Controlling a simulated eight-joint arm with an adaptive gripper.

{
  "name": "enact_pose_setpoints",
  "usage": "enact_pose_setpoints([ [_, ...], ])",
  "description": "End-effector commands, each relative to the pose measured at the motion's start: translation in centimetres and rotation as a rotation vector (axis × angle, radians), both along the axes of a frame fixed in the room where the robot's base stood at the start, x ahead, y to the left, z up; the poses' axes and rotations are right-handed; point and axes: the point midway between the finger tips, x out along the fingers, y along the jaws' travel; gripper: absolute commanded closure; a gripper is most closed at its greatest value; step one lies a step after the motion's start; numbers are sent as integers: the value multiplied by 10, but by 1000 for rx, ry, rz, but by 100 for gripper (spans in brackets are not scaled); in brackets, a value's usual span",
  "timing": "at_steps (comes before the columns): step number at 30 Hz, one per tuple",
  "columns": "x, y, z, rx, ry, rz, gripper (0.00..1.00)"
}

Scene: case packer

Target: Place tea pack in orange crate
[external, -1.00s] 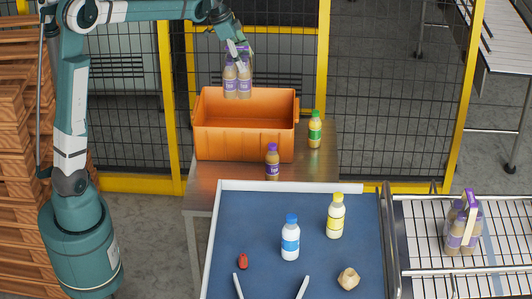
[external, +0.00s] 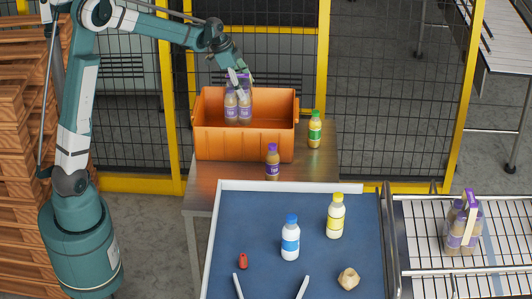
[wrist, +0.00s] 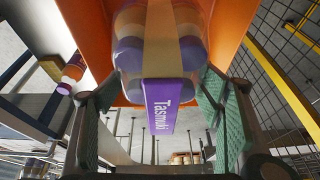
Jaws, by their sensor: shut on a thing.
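The tea pack (external: 238,107), a bundle of bottles with purple labels and a purple carry strip, hangs from my gripper (external: 240,78). The orange crate (external: 243,144) stands on the side table, open at the top. The pack's lower part is inside the crate's outline, over its left-middle, with its top above the rim; whether it touches the floor is hidden. In the wrist view the fingers stand on both sides of the purple strip (wrist: 160,105), and orange crate walls (wrist: 92,40) surround the pack. A second tea pack (external: 462,228) stands on the conveyor at the right.
A purple-capped bottle (external: 272,163) and a green-capped bottle (external: 315,130) stand close to the crate. The blue-topped table (external: 255,210) in front holds white and yellow bottles, a red item and a tan lump. Wire fencing (external: 390,90) stands behind.

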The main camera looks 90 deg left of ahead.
Motion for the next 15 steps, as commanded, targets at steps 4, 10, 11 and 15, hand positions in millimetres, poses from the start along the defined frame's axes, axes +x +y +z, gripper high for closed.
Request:
enact_pose_setpoints([
  [4,0,0,1,0,0,0,82],
  [10,1,1,-7,0,0,0,82],
  [11,1,1,-9,0,0,0,82],
  [15,0,0,-24,0,0,0,82],
])
